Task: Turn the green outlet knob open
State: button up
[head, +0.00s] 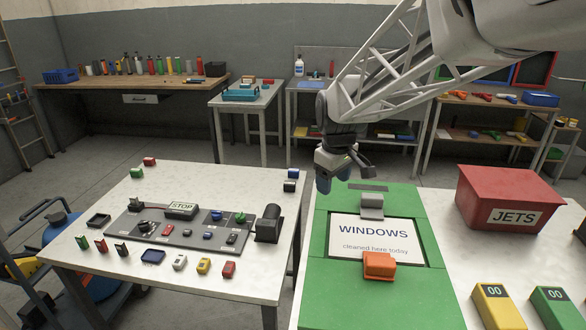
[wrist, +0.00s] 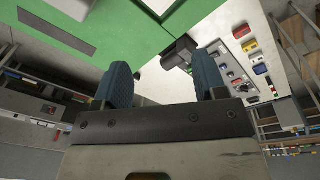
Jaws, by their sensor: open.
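A small green knob (head: 240,217) sits near the right end of a dark grey panel (head: 170,243) on the left white table. A STOP plate (head: 182,210) stands on the panel's back part, beside several other knobs and small parts. My gripper (head: 334,180) is open and empty, with blue finger pads. It hangs above the back edge of the green board, well to the right of the knob and apart from it. In the wrist view my gripper (wrist: 162,80) shows its two pads apart with nothing between them. The panel (wrist: 232,68) appears there at the right; I cannot single out the green knob.
A black cylinder (head: 269,223) stands at the panel's right end. The green board (head: 330,290) holds a WINDOWS sign (head: 375,238) and an orange block (head: 379,266). A red JETS box (head: 510,197) is at the right. Loose coloured parts lie around the panel.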

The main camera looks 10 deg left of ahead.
jog(key=w+a+f+n, duration=0.2)
jog(key=w+a+f, duration=0.25)
jog(key=a, duration=0.25)
jog(key=w+a+f+n, duration=0.35)
jog(key=w+a, duration=0.25)
jog(key=a, duration=0.2)
jog(key=n+g, duration=0.1)
jog(key=n, duration=0.3)
send_over(240, 214)
notch_tip(240, 214, down, 12)
jog(key=shift+r, duration=0.1)
jog(key=shift+a, duration=0.1)
jog(key=shift+f, duration=0.2)
jog(key=shift+f, duration=3.8)
jog(key=c, duration=0.9)
